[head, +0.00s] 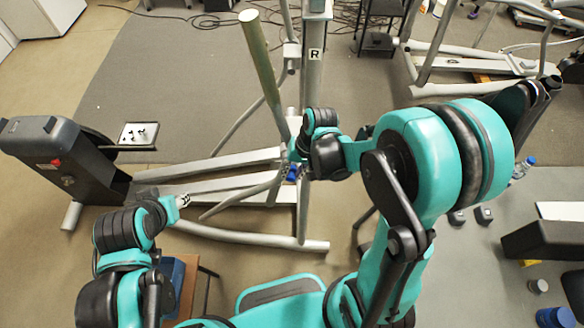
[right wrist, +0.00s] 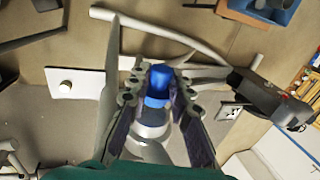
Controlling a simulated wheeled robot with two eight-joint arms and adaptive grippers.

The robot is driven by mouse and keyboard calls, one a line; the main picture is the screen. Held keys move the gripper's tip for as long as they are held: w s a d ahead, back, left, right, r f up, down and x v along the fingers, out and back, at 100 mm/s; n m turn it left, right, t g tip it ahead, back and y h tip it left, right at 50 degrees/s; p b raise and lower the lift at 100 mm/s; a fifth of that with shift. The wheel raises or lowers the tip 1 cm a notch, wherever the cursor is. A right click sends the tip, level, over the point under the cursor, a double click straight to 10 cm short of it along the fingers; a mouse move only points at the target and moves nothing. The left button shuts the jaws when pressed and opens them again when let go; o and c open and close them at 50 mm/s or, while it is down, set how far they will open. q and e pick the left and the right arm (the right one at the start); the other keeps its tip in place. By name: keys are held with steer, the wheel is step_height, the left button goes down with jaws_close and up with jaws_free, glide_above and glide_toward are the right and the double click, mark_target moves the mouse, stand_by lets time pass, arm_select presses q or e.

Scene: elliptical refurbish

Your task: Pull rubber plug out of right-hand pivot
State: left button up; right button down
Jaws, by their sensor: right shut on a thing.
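The rubber plug (right wrist: 157,80) is blue and sits between the two fingertips of my right gripper (right wrist: 157,90) in the right wrist view. The gripper is shut on it. A silvery round part (right wrist: 152,128) shows between the fingers below the plug. In the head view a bit of blue (head: 292,174) shows just under my right gripper (head: 296,160), beside the lower frame of the elliptical trainer (head: 245,158). The right-hand pivot is mostly hidden there, and I cannot tell whether the plug is seated in it. My left gripper (head: 178,203) is low on the left, its fingers unclear.
A white tray with small dark parts (head: 138,134) sits by the trainer's dark housing (head: 55,150). An upright post marked R (head: 314,54) and a slanted bar (head: 262,75) rise close to my right gripper. A blue bin (head: 172,272) stands at lower left.

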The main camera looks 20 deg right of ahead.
steer(key=s, duration=0.2)
steer(key=s+a, duration=0.1)
steer(key=s, duration=0.1)
steer(key=shift+s+a, duration=0.15)
stand_by(0.4)
